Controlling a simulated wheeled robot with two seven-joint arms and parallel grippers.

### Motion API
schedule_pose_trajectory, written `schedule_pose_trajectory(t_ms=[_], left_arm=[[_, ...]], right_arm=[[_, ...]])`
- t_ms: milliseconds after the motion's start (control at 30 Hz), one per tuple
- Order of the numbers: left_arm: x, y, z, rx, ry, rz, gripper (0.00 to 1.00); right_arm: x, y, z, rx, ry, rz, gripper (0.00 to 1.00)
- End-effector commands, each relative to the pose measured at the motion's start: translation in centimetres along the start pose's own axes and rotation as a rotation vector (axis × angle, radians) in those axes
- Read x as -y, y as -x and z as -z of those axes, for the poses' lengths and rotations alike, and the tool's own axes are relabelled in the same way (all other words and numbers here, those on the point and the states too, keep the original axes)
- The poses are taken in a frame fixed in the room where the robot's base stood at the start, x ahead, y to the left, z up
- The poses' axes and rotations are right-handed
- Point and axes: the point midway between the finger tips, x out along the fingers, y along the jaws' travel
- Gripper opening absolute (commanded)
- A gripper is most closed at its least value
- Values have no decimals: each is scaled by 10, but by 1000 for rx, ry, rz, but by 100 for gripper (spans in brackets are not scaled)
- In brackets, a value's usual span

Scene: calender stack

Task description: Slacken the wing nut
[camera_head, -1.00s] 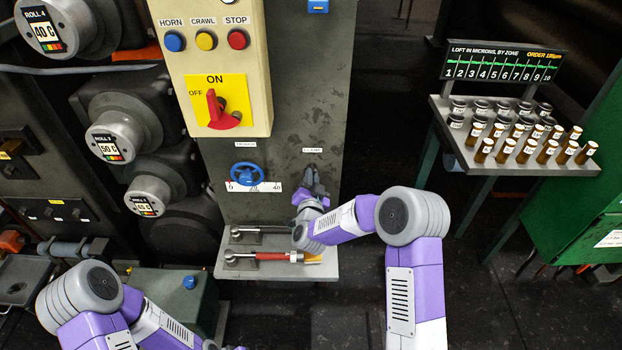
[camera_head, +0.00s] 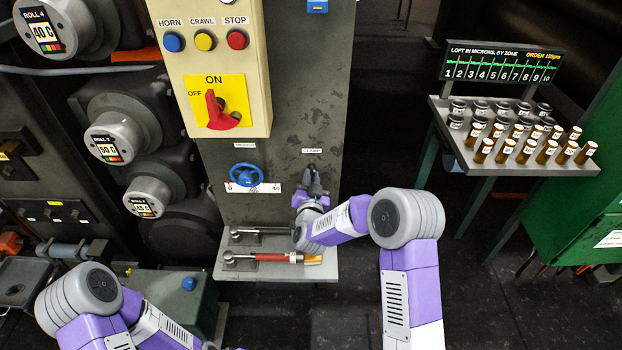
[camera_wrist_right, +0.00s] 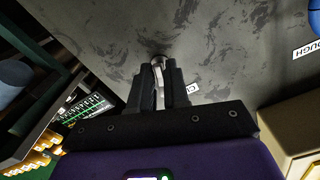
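The wing nut (camera_wrist_right: 158,72) is a small silvery metal part on the grey machine column, below a small white label. In the right wrist view its wing lies between the two dark fingers of my right gripper (camera_wrist_right: 160,82), which is shut on it. In the head view the right gripper (camera_head: 314,184) reaches up to the column face below the label, and its fingers hide most of the wing nut. My left arm is folded at the lower left; its gripper is out of the picture.
A blue handwheel (camera_head: 246,175) with a scale sits left of the right gripper. A shelf (camera_head: 285,273) below carries a red-handled tool (camera_head: 272,257). A control box (camera_head: 208,80) hangs above. A sample stand (camera_head: 480,155) with small jars is at the right.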

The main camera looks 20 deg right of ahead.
Motion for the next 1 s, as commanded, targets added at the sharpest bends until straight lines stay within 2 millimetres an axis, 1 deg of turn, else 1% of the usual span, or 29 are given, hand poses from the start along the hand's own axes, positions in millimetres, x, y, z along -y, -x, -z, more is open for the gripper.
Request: schedule_pose_trajectory(t_ms=[33, 100, 367, 467, 567, 800, 900, 1000], left_arm=[[0, 0, 0, 0, 0, 0, 43], [0, 0, 0, 0, 0, 0, 43], [0, 0, 0, 0, 0, 0, 43], [0, 1, 0, 0, 0, 0, 43], [-1, 4, 0, 0, 0, 0, 43], [-4, 10, 0, 0, 0, 0, 43], [-4, 11, 0, 0, 0, 0, 43], [-4, 12, 0, 0, 0, 0, 43]], right_arm=[[0, 0, 0, 0, 0, 0, 24], [0, 0, 0, 0, -1, 0, 34], [0, 0, 0, 1, -1, 0, 34], [0, 5, 0, 2, 0, 1, 34], [1, 17, 0, 3, 1, 1, 34], [1, 56, 1, 3, 1, 2, 34], [0, 67, 0, 2, 0, 0, 34], [0, 74, 0, 1, 0, 1, 34]])
